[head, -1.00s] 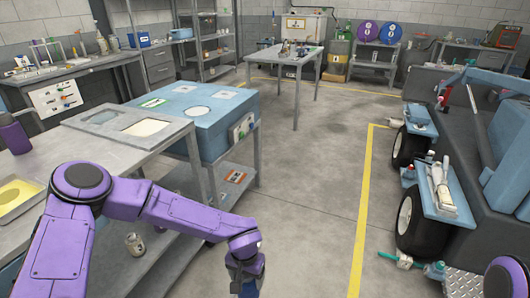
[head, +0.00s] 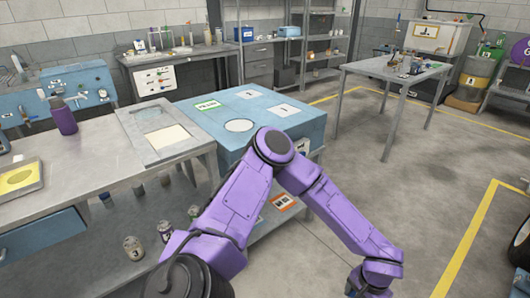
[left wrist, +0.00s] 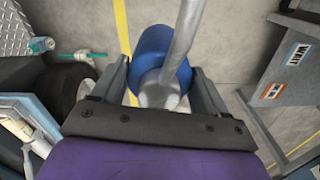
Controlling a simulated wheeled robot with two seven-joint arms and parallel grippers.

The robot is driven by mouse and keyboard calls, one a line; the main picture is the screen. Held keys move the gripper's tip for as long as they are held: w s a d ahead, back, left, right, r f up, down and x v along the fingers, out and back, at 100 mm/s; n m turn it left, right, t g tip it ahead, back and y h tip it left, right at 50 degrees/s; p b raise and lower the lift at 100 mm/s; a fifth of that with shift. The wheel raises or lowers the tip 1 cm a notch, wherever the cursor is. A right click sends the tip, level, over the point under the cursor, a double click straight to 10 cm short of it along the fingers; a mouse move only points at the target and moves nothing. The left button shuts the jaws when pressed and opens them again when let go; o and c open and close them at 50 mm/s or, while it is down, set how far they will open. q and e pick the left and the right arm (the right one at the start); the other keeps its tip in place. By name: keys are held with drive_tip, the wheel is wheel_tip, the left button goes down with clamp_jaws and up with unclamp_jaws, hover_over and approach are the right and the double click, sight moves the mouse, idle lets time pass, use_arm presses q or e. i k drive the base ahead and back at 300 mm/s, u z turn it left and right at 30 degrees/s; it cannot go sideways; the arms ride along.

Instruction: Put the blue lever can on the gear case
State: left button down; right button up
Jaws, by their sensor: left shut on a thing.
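The blue lever can (left wrist: 150,45) is between the fingers of my left gripper (left wrist: 160,85) in the left wrist view. A grey rod or lever crosses over it, and the can hangs above the floor. In the head view my left gripper (head: 372,284) is at the bottom edge, mostly cut off, right of the blue case. A light blue case (head: 262,108) with a white circle and rectangular marked patches on its top stands beside the grey workbench. I cannot tell from the pictures whether it is the gear case. My right gripper is not in view.
The grey workbench (head: 90,165) carries a purple bottle (head: 62,116) and a yellow tray (head: 18,180). Several jars stand on its lower shelf. A metal table (head: 385,70) stands behind. The floor at right is open, with a yellow line (head: 465,250) and a wheel (head: 518,240).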

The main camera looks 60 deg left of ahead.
sight(269, 119)
drive_tip(key=u, duration=0.6)
drive_tip(key=i, duration=1.25)
drive_tip(key=u, duration=1.05)
